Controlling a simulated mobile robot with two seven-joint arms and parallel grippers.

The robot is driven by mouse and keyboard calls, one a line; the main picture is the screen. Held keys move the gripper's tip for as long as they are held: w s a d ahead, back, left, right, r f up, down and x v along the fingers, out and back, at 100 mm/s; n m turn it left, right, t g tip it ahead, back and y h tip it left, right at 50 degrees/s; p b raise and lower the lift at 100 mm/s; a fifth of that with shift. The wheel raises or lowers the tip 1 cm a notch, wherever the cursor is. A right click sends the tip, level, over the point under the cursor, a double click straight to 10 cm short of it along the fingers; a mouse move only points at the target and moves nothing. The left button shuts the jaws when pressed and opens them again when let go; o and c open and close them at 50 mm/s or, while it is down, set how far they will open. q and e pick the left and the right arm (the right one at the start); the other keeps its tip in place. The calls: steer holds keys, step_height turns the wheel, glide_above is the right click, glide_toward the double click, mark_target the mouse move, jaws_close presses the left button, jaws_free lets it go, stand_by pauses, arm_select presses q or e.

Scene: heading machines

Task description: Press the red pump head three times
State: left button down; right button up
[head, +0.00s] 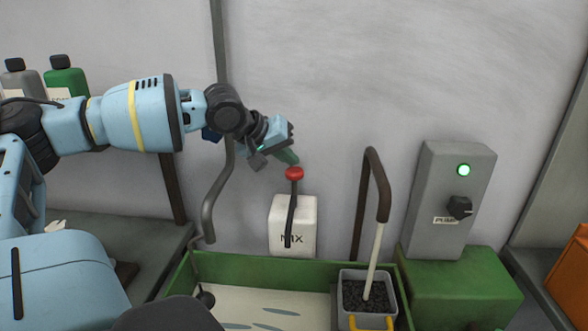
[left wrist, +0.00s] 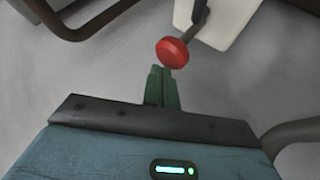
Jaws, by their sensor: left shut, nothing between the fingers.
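The red pump head (head: 294,173) sits on top of a dark stem above a white box marked MIX (head: 305,225). My left gripper (head: 291,159) is shut and empty, its green fingertips just above and beside the red head in the head view. In the left wrist view the closed green fingers (left wrist: 161,75) point at the red head (left wrist: 172,53), which overlaps their tips in the picture. I cannot tell whether they touch. The white box (left wrist: 222,20) is beyond it. My right gripper is not in view.
A green-rimmed trough (head: 265,270) lies below the box. A grey control box (head: 448,195) with a lit green light stands farther right. A curved pipe (head: 216,195) is at left.

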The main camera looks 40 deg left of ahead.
arm_select(q)
steer(key=shift+r+p, duration=0.5)
steer(key=shift+r, duration=2.1)
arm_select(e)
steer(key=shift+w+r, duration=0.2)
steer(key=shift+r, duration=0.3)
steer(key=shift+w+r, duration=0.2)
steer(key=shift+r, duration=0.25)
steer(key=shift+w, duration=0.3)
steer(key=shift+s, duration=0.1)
